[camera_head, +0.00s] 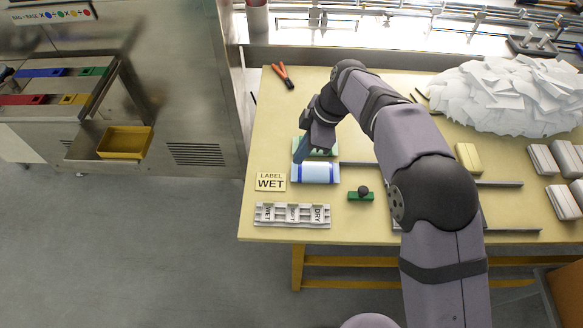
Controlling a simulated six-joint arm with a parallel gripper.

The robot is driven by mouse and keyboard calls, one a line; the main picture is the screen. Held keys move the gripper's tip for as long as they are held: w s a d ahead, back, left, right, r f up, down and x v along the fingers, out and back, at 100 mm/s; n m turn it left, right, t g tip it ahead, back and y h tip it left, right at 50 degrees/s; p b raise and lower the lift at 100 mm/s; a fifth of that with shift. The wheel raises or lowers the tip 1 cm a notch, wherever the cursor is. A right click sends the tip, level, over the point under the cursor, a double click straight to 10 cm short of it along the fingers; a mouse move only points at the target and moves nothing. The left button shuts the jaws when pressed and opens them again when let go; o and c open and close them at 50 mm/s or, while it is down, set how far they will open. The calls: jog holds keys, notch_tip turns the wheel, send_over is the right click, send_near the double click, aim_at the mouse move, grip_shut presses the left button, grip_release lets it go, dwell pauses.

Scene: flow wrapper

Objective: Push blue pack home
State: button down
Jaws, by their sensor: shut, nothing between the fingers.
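A light blue pack with darker blue bands (322,173) lies on the yellow table, beside the label card. My gripper (297,160) is shut and empty, pointing down at the pack's upper left edge. I cannot tell whether its tips touch the pack. A green piece (329,152) lies just behind the pack, partly covered by my gripper and wrist. A blue bar (40,72) also shows on the machine at the far left, beside green, red and yellow ones.
A "LABEL WET" card (271,182) and a grey slotted holder marked WET and DRY (292,215) lie at the table's left. A green block with a black knob (361,196) sits right of the pack. Grey rails (498,184), white packs and a paper pile (505,97) occupy the right.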

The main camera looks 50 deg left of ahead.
aim_at(333, 178)
jog(key=shift+p+x, duration=1.5)
jog(key=shift+x, duration=3.45)
jog(key=w+d+b, duration=0.5)
jog(key=w+d, duration=0.4)
jog(key=shift+b, duration=0.4)
jog(key=shift+r, duration=0.15)
jog(key=p+v, duration=0.5)
jog(key=v, duration=0.5)
jog(key=shift+p, duration=0.3)
jog(key=shift+w+d, duration=0.1)
jog(key=shift+d, duration=0.05)
